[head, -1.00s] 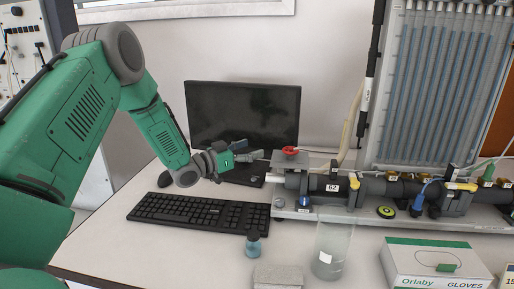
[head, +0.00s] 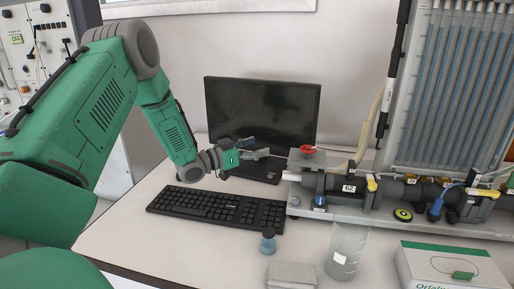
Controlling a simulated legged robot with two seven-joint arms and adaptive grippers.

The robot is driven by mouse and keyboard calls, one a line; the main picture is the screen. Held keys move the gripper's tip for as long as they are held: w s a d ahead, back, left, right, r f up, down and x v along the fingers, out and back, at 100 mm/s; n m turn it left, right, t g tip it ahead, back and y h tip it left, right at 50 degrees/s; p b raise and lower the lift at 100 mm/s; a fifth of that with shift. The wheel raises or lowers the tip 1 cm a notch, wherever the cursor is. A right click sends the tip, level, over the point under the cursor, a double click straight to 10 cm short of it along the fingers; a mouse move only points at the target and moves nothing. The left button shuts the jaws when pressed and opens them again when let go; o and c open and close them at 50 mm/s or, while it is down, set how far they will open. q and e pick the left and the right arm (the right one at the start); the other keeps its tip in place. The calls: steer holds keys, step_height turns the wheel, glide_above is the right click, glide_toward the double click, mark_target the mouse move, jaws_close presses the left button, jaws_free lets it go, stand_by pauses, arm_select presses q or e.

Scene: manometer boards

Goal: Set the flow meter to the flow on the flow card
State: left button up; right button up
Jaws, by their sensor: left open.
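The flow meter rig has a dark grey horizontal pipe (head: 330,187) with a label that seems to read 62. A red knob (head: 308,149) sits on a grey block at its left end. Yellow-handled parts and a blue part (head: 437,207) sit farther right. The manometer board (head: 455,85) with blue columns stands behind. My left gripper (head: 262,149) is open and empty, left of the red knob and apart from it, in front of the monitor. I cannot make out a flow card. My right gripper is out of view.
A black monitor (head: 262,108) stands behind the gripper, a keyboard (head: 215,207) in front. A small blue bottle (head: 268,243), a glass beaker (head: 347,250), a grey block (head: 292,275) and a gloves box (head: 450,265) stand along the front. The table's left front is clear.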

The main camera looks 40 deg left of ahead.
arm_select(q)
steer(key=v, duration=1.2)
